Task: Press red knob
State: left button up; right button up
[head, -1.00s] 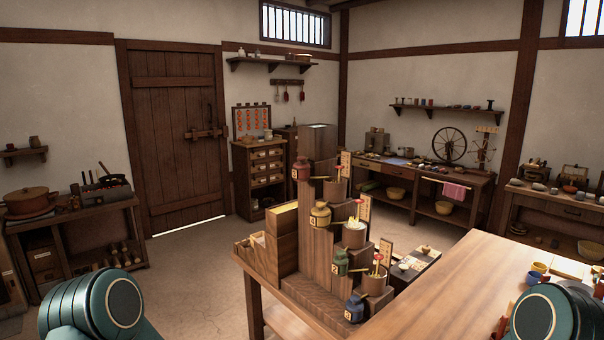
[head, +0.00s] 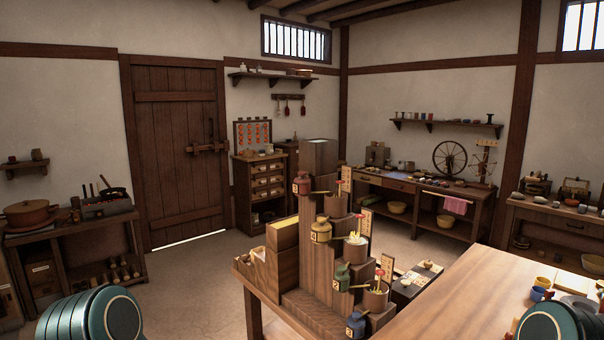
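A stepped wooden stand (head: 318,262) sits on the left end of the near table. Small red tips, one upper (head: 360,215) and one lower (head: 379,272), show beside the cups on its right side. They are too small to tell whether either is a knob. A red jar (head: 301,184) stands near the top step. No other clear red knob shows. Neither gripper is in view; only teal parts of my arms show at the bottom left and bottom right corners, well apart from the stand.
The near table's wooden top (head: 470,295) is bare in its middle, with small cups (head: 540,288) toward the right. A yellow jar (head: 321,229), green jar (head: 341,277) and blue jar (head: 355,324) stand on the steps. Open floor (head: 190,268) lies left of the stand.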

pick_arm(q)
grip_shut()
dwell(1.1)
